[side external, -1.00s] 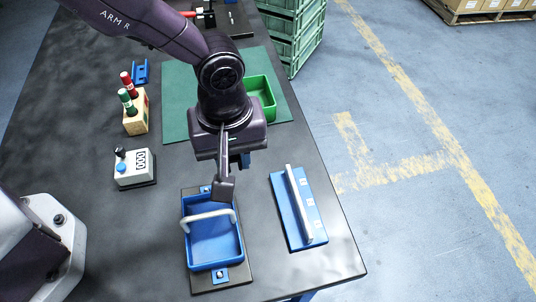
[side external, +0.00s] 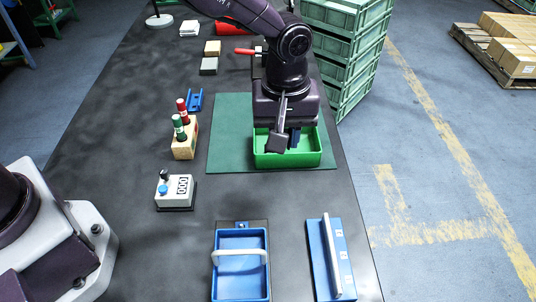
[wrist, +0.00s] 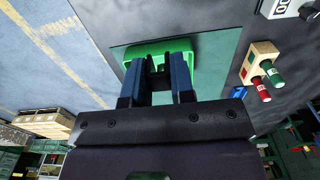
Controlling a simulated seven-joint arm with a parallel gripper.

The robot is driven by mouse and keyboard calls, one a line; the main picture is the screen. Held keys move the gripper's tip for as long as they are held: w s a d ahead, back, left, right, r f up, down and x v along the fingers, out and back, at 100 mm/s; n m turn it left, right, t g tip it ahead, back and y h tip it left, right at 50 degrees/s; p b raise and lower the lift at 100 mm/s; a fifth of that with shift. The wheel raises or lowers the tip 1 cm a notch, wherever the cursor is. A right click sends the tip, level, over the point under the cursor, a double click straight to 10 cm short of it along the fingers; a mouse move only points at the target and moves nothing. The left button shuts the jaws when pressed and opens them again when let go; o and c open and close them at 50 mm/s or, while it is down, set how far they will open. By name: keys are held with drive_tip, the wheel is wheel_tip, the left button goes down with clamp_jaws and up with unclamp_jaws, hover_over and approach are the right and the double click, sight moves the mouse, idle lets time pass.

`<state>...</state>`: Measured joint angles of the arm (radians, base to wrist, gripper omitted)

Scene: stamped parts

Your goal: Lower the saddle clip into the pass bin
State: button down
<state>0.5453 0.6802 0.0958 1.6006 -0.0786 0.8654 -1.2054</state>
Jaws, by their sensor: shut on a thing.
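The pass bin appears to be the green open bin (side external: 312,158), on the green mat. My gripper (side external: 296,138) points down over this bin, its tips at about the height of the rim or above; the exact height is hard to tell. In the wrist view my gripper's two blue fingers (wrist: 164,68) reach toward the green bin (wrist: 186,46). They are close together and shut on a small dark piece (wrist: 158,76), which I take for the saddle clip. Its shape is mostly hidden by the fingers, and it is hidden in the side view.
A blue tray with a white handle (side external: 240,290) and a blue plate with a white bar (side external: 320,268) lie in front. Left of the mat (side external: 230,130) stand a wooden block with red and green cylinders (side external: 184,148), a blue bracket (side external: 195,101) and a counter box (side external: 175,192).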

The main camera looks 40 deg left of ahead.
approach(304, 147)
drive_tip(key=shift+s+d+r, duration=0.3)
drive_tip(key=shift+s+d, duration=0.05)
drive_tip(key=shift+s, duration=0.2)
drive_tip(key=shift+s+d+r, duration=0.3)
drive_tip(key=shift+s, duration=0.2)
drive_tip(key=shift+f, duration=0.1)
drive_tip(key=shift+f, duration=1.7)
drive_tip(key=shift+f, duration=2.5)
idle(0.4)
drive_tip(key=c, duration=0.9)
unclamp_jaws()
